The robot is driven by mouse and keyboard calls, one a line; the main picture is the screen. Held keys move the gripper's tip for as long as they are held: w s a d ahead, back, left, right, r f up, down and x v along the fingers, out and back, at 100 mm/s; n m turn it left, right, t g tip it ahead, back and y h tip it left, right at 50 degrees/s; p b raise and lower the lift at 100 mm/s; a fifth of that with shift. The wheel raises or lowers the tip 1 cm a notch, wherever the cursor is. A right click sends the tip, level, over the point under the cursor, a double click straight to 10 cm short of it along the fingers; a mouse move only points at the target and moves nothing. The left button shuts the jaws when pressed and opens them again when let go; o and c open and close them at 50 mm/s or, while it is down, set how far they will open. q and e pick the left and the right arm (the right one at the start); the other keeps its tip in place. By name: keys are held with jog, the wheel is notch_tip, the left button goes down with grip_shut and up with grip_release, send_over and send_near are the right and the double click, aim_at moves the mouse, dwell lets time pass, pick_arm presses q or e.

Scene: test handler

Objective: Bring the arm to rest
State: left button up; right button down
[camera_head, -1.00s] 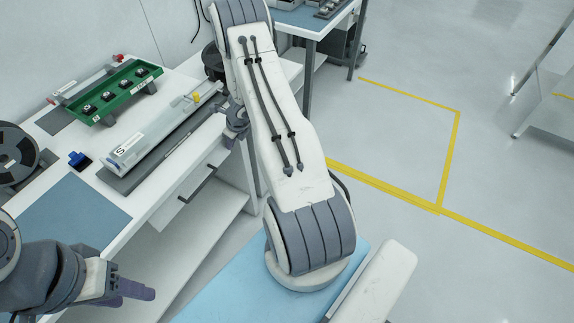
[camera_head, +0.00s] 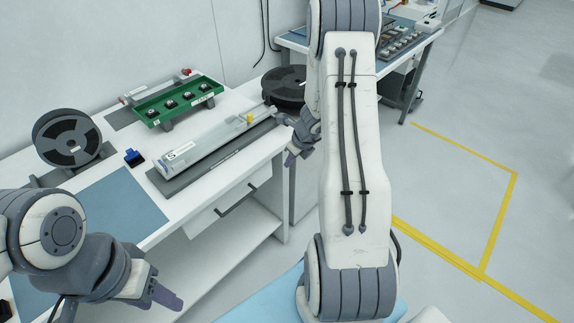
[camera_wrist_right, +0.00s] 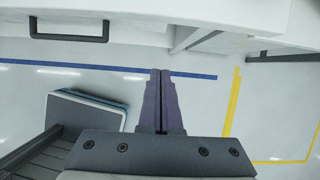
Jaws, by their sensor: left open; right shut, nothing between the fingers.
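My right arm's large white link (camera_head: 348,190) stands nearly vertical across the middle of the head view. My right gripper (camera_head: 290,160) shows small and partly hidden beside that arm, just off the right edge of the white workbench (camera_head: 240,105). In the right wrist view its two dark fingers (camera_wrist_right: 160,76) are together with nothing between them, above the floor and next to the bench front. My left gripper (camera_head: 168,302) is at the lower left of the head view, in front of the bench. It is open and empty, seen from the side.
On the bench are a green tray (camera_head: 165,112) with several small parts, a long grey tube-like fixture (camera_head: 200,142), a blue part (camera_head: 133,157) and dark reels (camera_head: 70,142). A drawer handle (camera_wrist_right: 70,38) is near my right gripper. Open floor (camera_head: 455,190) lies right.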

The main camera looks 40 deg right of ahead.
jog(key=shift+s+r, duration=0.25)
jog(key=shift+r, duration=0.3)
jog(key=s+a+r+n+g+y, duration=0.1)
jog(key=a+r+n, duration=0.4)
jog(key=a, duration=0.4)
jog(key=s+a+r+n+y, duration=0.1)
jog(key=a+r+n, duration=0.2)
jog(key=a+n, duration=0.45)
jog(key=s+a+r+n+g+y, duration=0.1)
jog(key=a+r+n, duration=0.35)
jog(key=a, duration=0.45)
jog(key=s+a+r+n+g, duration=0.2)
jog(key=s+a+r+n, duration=0.1)
jog(key=s+a+n, duration=0.6)
jog(key=s+r+n+h, duration=0.2)
jog(key=s+n+h, duration=0.1)
jog(key=s+n, duration=1)
jog(key=shift+s+d+r+n, duration=0.25)
jog(key=shift+d+r+n, duration=0.1)
jog(key=shift+n, duration=0.55)
